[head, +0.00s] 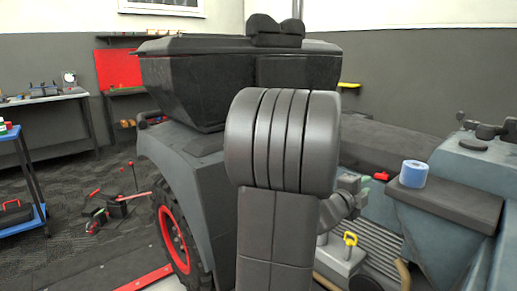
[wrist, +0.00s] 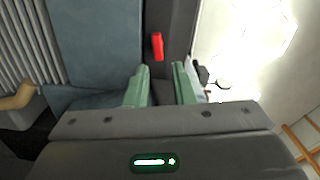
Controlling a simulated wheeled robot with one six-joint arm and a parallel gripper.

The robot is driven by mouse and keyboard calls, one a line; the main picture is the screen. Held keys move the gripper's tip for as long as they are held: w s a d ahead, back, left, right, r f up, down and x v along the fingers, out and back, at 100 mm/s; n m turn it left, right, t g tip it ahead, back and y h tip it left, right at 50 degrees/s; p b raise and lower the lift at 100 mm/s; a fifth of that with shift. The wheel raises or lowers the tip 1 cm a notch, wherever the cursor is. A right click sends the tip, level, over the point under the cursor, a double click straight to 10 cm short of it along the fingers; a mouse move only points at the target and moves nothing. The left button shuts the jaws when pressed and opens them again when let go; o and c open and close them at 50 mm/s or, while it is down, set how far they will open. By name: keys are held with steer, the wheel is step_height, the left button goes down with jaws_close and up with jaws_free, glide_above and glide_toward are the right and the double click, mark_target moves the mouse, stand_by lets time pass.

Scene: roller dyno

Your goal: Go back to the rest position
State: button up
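My gripper (wrist: 161,86) shows in the wrist view with its two green fingers apart and nothing seen between them. In the head view my gripper (head: 360,184) is partly hidden behind my large grey arm joint. A small red part (wrist: 157,46) lies beyond the fingertips in the wrist view, apart from them. What looks like the same red part (head: 381,176) sits just right of my gripper in the head view.
A tractor with a red-rimmed wheel (head: 172,239) fills the middle. A yellow-handled tool (head: 350,240) is below my gripper. A workbench (head: 45,97) and a blue cart (head: 20,222) stand left.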

mark_target(380, 177)
steer(key=v, duration=0.4)
steer(key=x, duration=0.7)
steer(key=b+x, duration=0.1)
steer(key=x, duration=0.5)
steer(key=shift+w+d+f, duration=0.1)
steer(key=shift+d+f, duration=0.1)
steer(key=shift+d, duration=0.2)
steer(key=shift+a+r+n+p, duration=0.25)
steer(key=shift+r+n+p, duration=0.1)
steer(key=shift+n+p, duration=0.75)
steer(key=n+p, duration=0.2)
steer(key=p, duration=0.1)
steer(key=shift+f+n, duration=0.1)
steer(key=shift+n, duration=0.2)
steer(key=shift+f+n+p, duration=0.1)
steer(key=shift+n+p, duration=0.4)
steer(key=shift+p, duration=0.25)
steer(key=shift+f, duration=0.15)
